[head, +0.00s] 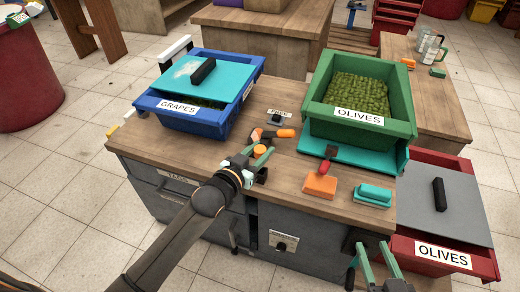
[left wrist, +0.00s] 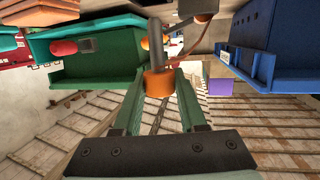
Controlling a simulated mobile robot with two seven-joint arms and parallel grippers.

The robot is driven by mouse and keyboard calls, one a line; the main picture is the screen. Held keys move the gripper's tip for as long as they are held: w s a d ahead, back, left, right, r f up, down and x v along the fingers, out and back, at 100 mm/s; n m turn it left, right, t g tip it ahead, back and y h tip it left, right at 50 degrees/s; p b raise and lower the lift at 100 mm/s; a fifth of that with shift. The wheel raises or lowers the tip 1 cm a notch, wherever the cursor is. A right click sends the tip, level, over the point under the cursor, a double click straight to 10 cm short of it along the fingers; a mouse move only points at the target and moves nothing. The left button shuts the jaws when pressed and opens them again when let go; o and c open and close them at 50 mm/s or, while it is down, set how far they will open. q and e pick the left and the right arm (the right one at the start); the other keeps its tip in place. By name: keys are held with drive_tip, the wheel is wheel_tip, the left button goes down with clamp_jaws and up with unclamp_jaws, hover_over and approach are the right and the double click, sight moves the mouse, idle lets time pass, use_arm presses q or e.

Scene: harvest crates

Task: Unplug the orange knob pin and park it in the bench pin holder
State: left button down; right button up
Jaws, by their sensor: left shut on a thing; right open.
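My left gripper (head: 258,158) is over the front part of the wooden bench and shut on the orange knob pin (head: 260,151). In the left wrist view the orange knob (left wrist: 158,83) sits between the two green fingers, with its grey shaft (left wrist: 156,44) extending away from them. I cannot tell whether the shaft's tip touches anything. A small labelled block with a dark socket (head: 277,118), perhaps the pin holder, is on the bench behind the gripper. Another labelled dark socket (head: 282,245) is on the cabinet front. My right gripper (head: 373,264) is open and empty at the lower right.
A blue grapes crate (head: 190,118) with a turquoise lid stands left on the bench (head: 300,185). A green olives crate (head: 317,117) stands right. An orange-handled tool (head: 283,133), an orange block (head: 320,186) and a turquoise block (head: 374,193) lie near the gripper. A red crate (head: 487,262) stands lower right.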

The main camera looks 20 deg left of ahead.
use_arm(q)
drive_tip(key=shift+f, duration=0.1)
use_arm(e)
drive_tip(key=shift+w+r, duration=0.1)
drive_tip(key=shift+r, duration=0.35)
drive_tip(key=shift+f, duration=0.1)
use_arm(q)
drive_tip(key=shift+p, duration=0.35)
use_arm(e)
drive_tip(key=shift+r, duration=0.25)
use_arm(q)
drive_tip(key=shift+p, duration=0.7)
use_arm(e)
drive_tip(key=shift+r, duration=0.7)
use_arm(q)
drive_tip(key=shift+f+b, duration=1.45)
drive_tip(key=shift+f, duration=0.85)
use_arm(e)
drive_tip(key=shift+f, duration=1.45)
use_arm(q)
drive_tip(key=shift+c, duration=1.9)
unclamp_jaws()
